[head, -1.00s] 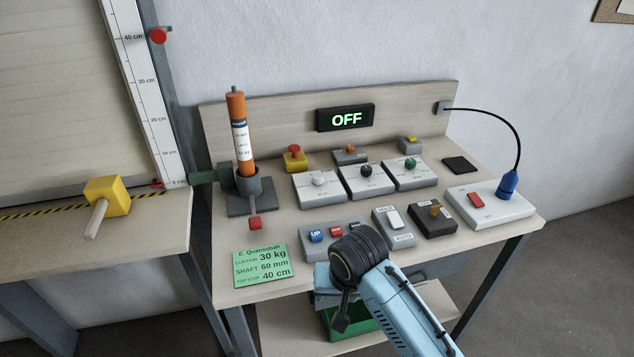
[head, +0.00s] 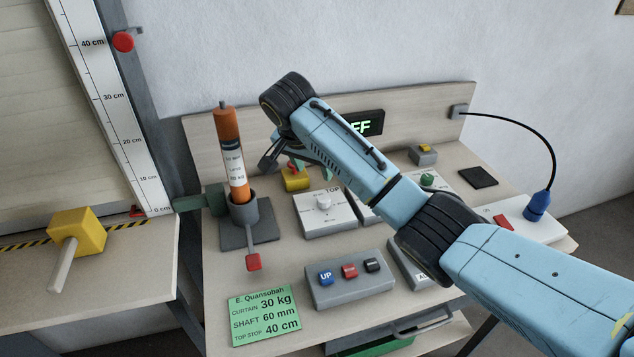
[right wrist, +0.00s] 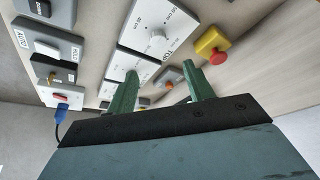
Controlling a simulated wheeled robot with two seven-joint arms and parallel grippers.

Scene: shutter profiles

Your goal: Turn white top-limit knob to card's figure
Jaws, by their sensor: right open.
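The white top-limit knob (head: 323,202) stands on a white box marked TOP (head: 325,222); it also shows in the right wrist view (right wrist: 157,38). The green card (head: 265,315) at the table's front left reads curtain 30 kg, shaft 60 mm, top stop 40 cm. My right gripper (head: 288,160) is raised behind and left of the knob, partly hidden by its own wrist. In the right wrist view its two green fingers (right wrist: 163,85) are apart with nothing between them. The knob is beyond the fingertips, untouched. My left gripper is out of view.
A yellow box with a red button (right wrist: 212,47) is close to the fingers. An orange tube (head: 230,155) stands upright in a grey holder at left. A box of UP, red and black buttons (head: 349,272) is in front. My right arm covers the neighbouring knob boxes and part of the display.

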